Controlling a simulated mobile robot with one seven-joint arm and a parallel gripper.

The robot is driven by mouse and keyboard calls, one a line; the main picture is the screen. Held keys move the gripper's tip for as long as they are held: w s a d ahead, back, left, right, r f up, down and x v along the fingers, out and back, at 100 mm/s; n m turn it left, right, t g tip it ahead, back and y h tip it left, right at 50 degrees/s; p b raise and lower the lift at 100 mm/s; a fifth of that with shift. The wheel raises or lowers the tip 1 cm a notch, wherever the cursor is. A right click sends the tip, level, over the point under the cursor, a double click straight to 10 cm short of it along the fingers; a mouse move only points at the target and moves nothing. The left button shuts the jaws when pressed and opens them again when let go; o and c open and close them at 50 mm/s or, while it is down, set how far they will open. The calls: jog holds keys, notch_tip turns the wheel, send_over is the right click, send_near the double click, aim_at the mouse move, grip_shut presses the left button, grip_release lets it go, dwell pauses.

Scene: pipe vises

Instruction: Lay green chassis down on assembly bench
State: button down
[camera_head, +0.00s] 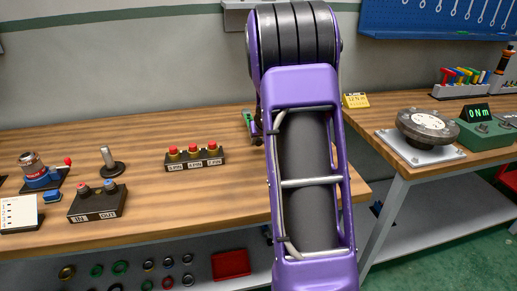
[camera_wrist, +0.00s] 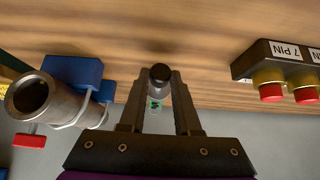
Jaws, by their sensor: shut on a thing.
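My gripper (camera_wrist: 160,82) points at the bench in the wrist view. Its two dark fingers are shut on a small upright-looking piece with a round black end, a grey body and a green part, the green chassis (camera_wrist: 156,104). In the head view my purple arm hides most of the gripper. A green patch (camera_head: 248,118) shows just left of the arm near the bench's back; I cannot tell if it is the held piece. The wooden assembly bench (camera_head: 140,215) lies below. Whether the chassis touches the bench is not clear.
A button box labelled in pins (camera_head: 195,158) stands left of my arm; its 7 PIN end (camera_wrist: 285,65) shows in the wrist view. A blue vise (camera_wrist: 75,72) with a metal pipe (camera_wrist: 30,95) is close on the other side. Bench space between them is clear.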

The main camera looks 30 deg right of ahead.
jog(key=shift+f, duration=1.25)
jog(key=shift+b, duration=0.3)
jog(key=shift+f, duration=0.25)
jog(key=c, duration=0.6)
grip_release()
jog(key=shift+r, duration=0.1)
jog(key=shift+r, duration=0.1)
jog(key=shift+s+r, duration=0.1)
jog(key=shift+r, duration=0.1)
jog(key=p+v, duration=0.2)
jog(key=v, duration=0.9)
jog(key=shift+s+r, duration=0.2)
